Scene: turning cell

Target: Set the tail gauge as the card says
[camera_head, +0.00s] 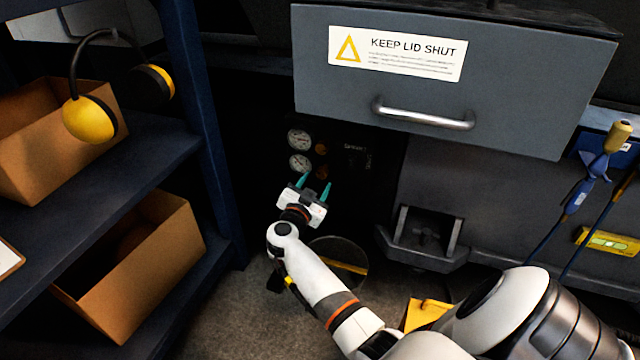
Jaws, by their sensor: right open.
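Two round white-faced gauges, an upper one (299,139) and a lower one (300,162), sit on a dark panel under the grey lid. Their needles and marks are too small to read, and I cannot tell which is the tail gauge. Beside them are small orange knobs, one upper (321,148) and one lower, partly in shadow. My right gripper (314,185) is open and empty, its teal fingers pointing up just below the lower gauge and knob, apart from them as far as I can see. No readable card shows. My left gripper is out of view.
A grey lid (340,95) with a handle and a "KEEP LID SHUT" label overhangs the panel. A blue shelf (215,150) with cardboard boxes and yellow earmuffs (90,119) stands left. A grey bracket (405,247) juts out right of my gripper. A yellow level (608,241) is far right.

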